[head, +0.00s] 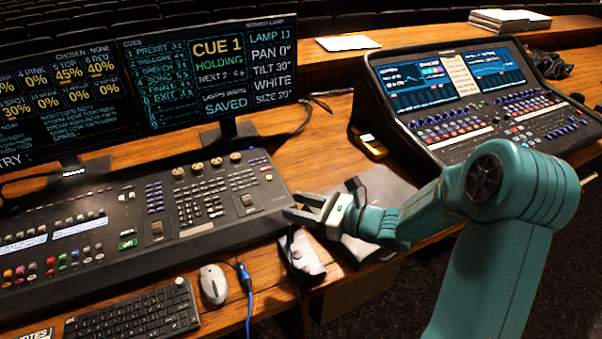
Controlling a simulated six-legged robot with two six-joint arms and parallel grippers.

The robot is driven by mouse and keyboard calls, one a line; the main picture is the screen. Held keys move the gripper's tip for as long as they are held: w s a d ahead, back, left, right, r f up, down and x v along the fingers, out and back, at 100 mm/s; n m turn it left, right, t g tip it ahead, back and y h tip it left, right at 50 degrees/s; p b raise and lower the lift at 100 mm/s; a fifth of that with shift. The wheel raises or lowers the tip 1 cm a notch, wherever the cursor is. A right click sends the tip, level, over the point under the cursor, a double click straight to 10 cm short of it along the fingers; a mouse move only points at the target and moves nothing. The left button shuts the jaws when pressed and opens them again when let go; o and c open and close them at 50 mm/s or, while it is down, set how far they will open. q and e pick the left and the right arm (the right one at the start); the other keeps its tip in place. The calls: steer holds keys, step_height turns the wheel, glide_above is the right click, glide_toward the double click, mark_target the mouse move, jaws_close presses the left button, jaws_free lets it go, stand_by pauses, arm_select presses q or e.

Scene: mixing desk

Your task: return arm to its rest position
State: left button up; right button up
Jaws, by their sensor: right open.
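My right arm (515,190) is teal and comes in from the lower right, bent at the elbow and reaching left over the desk. Its gripper (300,207) is open, with nothing seen between the fingers. The fingertips are at the right end of the long lighting console (200,240); I cannot tell whether they touch it. A grey cloth or pad (385,185) lies behind the gripper, partly hidden by the arm. My left gripper is not in view.
A second console with screens (470,100) stands at the right. Two monitors (210,70) stand at the back left. A mouse (213,284), a keyboard (130,315), a blue cable (246,280) and a small pale device (303,255) lie along the front. Paper (347,43) lies on the rear ledge.

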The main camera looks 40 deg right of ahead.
step_height(320, 180, up, 10)
steer(key=shift+r+p, duration=0.15)
steer(key=shift+p, duration=0.25)
